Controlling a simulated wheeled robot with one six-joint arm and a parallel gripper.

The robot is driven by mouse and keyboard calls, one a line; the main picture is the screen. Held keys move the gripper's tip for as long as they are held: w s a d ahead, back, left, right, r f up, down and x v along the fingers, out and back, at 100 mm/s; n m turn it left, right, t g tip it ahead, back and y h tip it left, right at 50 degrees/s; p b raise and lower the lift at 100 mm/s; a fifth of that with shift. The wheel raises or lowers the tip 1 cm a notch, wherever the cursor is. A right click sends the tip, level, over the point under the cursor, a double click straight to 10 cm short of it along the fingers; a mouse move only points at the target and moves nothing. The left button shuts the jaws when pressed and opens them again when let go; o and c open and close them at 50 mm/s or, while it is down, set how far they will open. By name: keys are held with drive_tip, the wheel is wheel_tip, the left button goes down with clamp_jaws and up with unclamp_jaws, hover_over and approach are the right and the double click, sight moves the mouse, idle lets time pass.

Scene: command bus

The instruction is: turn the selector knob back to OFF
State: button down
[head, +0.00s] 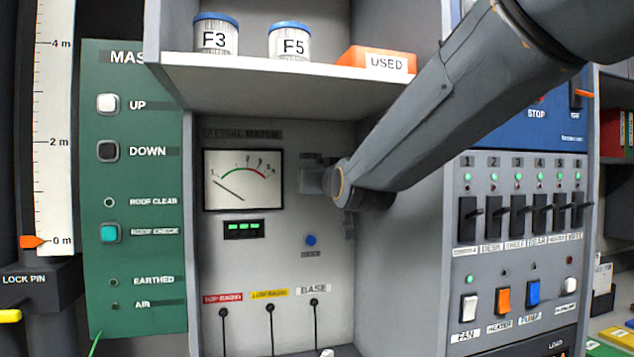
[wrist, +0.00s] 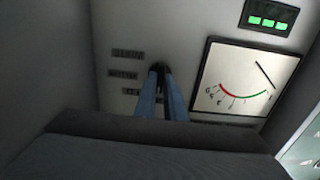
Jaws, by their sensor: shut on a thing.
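The selector knob (wrist: 158,66) is a small dark knob on the grey panel, seen in the wrist view between the tips of my gripper (wrist: 160,78). The two bluish fingers are shut on it. Most of the knob is hidden by the fingers, so which way it points cannot be told. Small dark label plates (wrist: 124,75) stand beside it, too blurred to read. In the head view my gripper (head: 316,181) reaches the panel right of the meter, and my wrist hides the knob there.
The white meter (head: 243,180) is close beside the gripper, its needle left of the scale. A blue button (head: 310,240) sits below. A shelf (head: 270,75) with jars and an orange USED box overhangs. A side wall (head: 400,240) bounds the right.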

idle(0.4)
drive_tip(key=c, duration=1.8)
unclamp_jaws()
drive_tip(key=shift+c, duration=0.2)
drive_tip(key=b+v, duration=0.1)
drive_tip(key=v, duration=0.6)
drive_tip(key=shift+s+b, duration=0.3)
drive_tip(key=shift+s, duration=0.1)
drive_tip(key=shift+d, duration=0.25)
